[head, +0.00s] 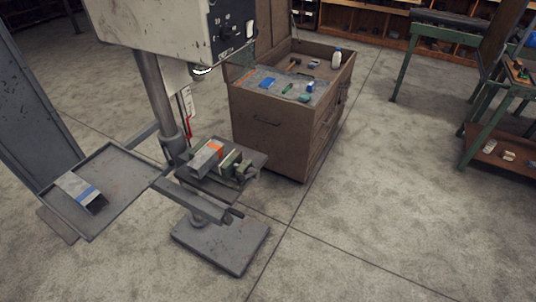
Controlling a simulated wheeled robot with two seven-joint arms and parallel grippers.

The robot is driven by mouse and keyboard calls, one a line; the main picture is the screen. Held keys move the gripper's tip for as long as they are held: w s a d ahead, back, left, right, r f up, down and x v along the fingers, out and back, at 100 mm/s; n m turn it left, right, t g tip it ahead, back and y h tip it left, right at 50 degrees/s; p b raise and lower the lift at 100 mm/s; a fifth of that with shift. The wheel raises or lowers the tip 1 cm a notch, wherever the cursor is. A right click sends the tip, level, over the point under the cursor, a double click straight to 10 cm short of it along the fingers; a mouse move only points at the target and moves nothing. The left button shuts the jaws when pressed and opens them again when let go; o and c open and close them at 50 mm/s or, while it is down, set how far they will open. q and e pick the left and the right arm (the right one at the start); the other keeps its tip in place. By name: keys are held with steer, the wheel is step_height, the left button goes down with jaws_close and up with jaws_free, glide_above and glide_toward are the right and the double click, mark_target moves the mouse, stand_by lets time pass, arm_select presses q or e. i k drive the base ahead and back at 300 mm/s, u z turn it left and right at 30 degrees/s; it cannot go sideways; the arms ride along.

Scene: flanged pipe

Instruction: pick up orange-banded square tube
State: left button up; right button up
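The orange-banded square tube (206,158) lies on the small work table of a drill press, left of the picture's middle. It is grey with an orange band near its upper right end. It lies against a greenish vise-like block (232,163) on the same table; whether they touch I cannot tell. Neither of my grippers is in view.
The drill press head (180,25) and its column (156,95) stand above and behind the orange-banded tube. A brown cabinet (272,130) with tools on top stands behind. Green-legged benches (480,115) are at the right. The concrete floor (390,200) is clear at front right.

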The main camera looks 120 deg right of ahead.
mark_target(202, 163)
steer(key=z, duration=2.15)
